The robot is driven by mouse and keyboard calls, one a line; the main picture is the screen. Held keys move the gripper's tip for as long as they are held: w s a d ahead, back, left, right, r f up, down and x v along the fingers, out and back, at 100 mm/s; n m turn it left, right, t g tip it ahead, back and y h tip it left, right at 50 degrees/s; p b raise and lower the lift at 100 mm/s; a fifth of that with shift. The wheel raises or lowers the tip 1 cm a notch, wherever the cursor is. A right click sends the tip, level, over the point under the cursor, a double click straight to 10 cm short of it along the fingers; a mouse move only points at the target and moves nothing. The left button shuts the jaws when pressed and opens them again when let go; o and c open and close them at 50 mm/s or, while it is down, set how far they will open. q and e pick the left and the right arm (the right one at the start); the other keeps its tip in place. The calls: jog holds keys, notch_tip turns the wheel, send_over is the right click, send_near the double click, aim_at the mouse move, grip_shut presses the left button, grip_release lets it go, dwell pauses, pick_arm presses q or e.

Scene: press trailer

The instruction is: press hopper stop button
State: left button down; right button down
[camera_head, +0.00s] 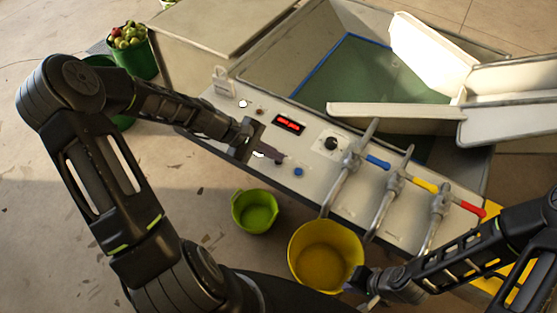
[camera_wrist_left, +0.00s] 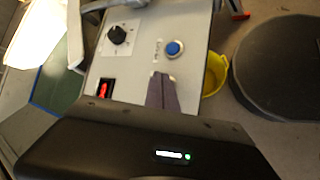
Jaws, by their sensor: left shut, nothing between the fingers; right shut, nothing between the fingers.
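The light control panel (camera_head: 225,150) carries a round blue button (camera_head: 298,171), a black knob (camera_head: 331,143), a red-lit display (camera_head: 289,124) and a small reddish button (camera_head: 260,112). I cannot read which one is labelled hopper stop. My left gripper (camera_head: 280,158) is shut and empty, its fingertips over the panel just left of the blue button and apart from it. In the left wrist view the shut fingers (camera_wrist_left: 160,76) point towards the blue button (camera_wrist_left: 174,48), with a gap. My right gripper (camera_head: 370,300) is shut and empty beside the yellow bucket.
Pipes with blue, yellow and red handles (camera_head: 378,162) rise right of the knob. A green bucket (camera_head: 257,212) and a yellow bucket (camera_head: 326,254) stand in front of the panel. A fruit-filled bucket (camera_head: 137,62) is at the back left. An open hopper (camera_head: 365,75) lies behind.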

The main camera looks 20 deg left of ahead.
aim_at(275, 161)
pick_arm(q)
jog(key=shift+f, duration=0.15)
dwell(0.3)
jog(key=shift+r+p, duration=0.55)
jog(key=shift+r, duration=0.25)
jog(key=shift+r, duration=0.1)
jog(key=shift+r+p, duration=1.95)
jog(key=shift+r, duration=0.5)
